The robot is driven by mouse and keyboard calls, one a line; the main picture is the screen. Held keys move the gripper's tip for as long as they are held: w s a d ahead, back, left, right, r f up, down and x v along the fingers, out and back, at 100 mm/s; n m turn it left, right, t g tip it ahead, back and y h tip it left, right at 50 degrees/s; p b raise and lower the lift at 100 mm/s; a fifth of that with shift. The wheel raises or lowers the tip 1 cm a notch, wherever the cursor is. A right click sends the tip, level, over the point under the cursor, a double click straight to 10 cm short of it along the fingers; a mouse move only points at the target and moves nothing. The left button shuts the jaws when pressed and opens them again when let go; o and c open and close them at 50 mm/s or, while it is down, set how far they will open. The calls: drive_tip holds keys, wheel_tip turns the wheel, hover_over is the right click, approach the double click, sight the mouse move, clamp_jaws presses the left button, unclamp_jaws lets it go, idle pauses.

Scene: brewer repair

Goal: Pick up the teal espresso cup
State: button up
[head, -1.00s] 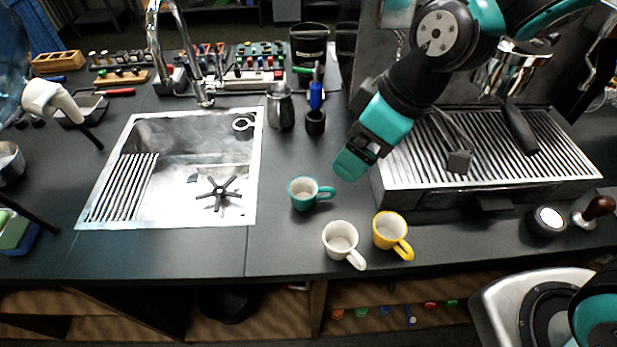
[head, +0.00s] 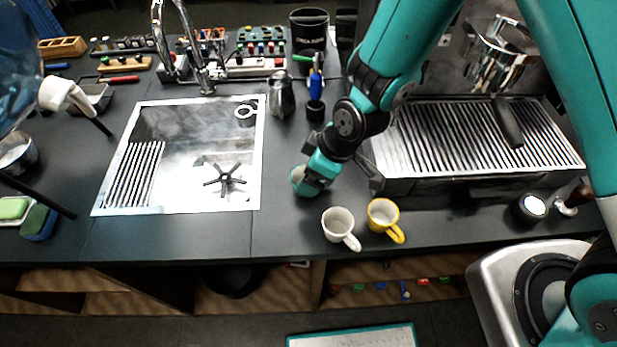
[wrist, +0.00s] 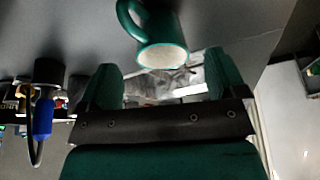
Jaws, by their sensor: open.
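The teal espresso cup (head: 297,176) is mostly hidden behind my gripper (head: 310,186) in the head view. In the wrist view the teal cup (wrist: 160,42) shows its pale inside and its handle, at the top of the picture. It lies ahead of the two teal fingers of my gripper (wrist: 161,84), roughly between their lines. The fingers are apart with nothing between them. I cannot tell from the head view whether the gripper touches the cup.
A white cup (head: 338,224) and a yellow cup (head: 382,216) stand just right of the gripper, nearer the counter's front edge. A sink (head: 253,196) lies to the left. The machine's drip tray (head: 480,186) stands to the right. A metal pitcher (head: 281,95) is behind.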

drive_tip(key=shift+p+x, duration=1.45)
drive_tip(key=shift+x, duration=1.4)
drive_tip(key=shift+a+r, duration=0.1)
drive_tip(key=c, duration=1.1)
